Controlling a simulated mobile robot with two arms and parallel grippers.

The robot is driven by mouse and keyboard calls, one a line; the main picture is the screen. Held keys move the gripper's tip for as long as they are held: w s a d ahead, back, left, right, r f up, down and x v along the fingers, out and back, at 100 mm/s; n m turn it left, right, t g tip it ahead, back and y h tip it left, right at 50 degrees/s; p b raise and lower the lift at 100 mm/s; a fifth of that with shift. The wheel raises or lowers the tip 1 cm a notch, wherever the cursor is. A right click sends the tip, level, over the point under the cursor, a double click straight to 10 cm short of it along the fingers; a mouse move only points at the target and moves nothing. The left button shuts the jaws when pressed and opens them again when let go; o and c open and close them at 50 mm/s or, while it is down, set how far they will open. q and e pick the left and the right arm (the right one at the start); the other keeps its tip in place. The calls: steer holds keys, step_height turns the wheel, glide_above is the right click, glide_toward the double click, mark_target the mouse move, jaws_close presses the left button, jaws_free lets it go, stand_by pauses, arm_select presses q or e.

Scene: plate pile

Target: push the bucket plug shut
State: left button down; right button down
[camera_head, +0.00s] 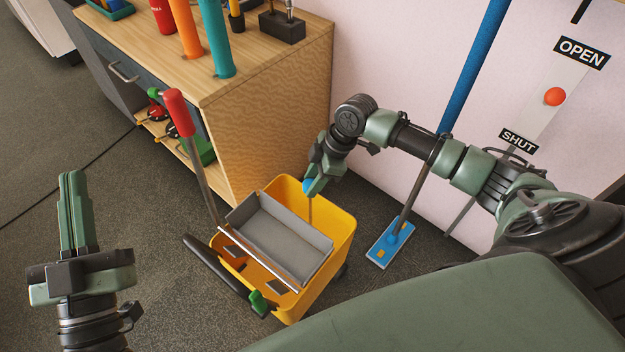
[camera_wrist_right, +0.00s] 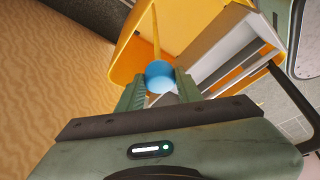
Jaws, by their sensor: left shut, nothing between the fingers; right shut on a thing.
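The yellow mop bucket (camera_head: 340,236) stands on the floor beside the wooden cabinet. A blue knob (camera_head: 307,186) on a thin rod (camera_head: 310,212) rises at its far side; I take this as the plug's handle. My right gripper (camera_head: 312,187) reaches down to it and is shut on the blue knob. In the right wrist view the blue knob (camera_wrist_right: 160,75) sits between the fingertips, with the rod leading away into the bucket. The plug's lower end is hidden. My left gripper (camera_head: 72,180) is shut and empty at the left, away from the bucket.
A grey wringer (camera_head: 280,243) with a red-handled lever (camera_head: 176,112) sits on the bucket. The wooden cabinet (camera_head: 265,120) stands close behind. A blue mop head (camera_head: 389,246) lies to the right. A wall panel (camera_head: 550,98) reads OPEN above and SHUT below. Floor at left is clear.

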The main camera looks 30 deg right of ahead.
stand_by(0.9)
step_height(320, 180, down, 3)
steer(key=shift+f, duration=0.15)
arm_select(q)
steer(key=shift+s+r+t, duration=0.3)
steer(key=shift+r, duration=0.15)
arm_select(e)
steer(key=shift+f, duration=0.3)
steer(key=c, duration=1.3)
jaws_free()
steer(key=o, duration=0.4)
steer(key=shift+f, duration=0.1)
steer(key=shift+c, duration=0.2)
arm_select(q)
steer(key=shift+w, duration=0.1)
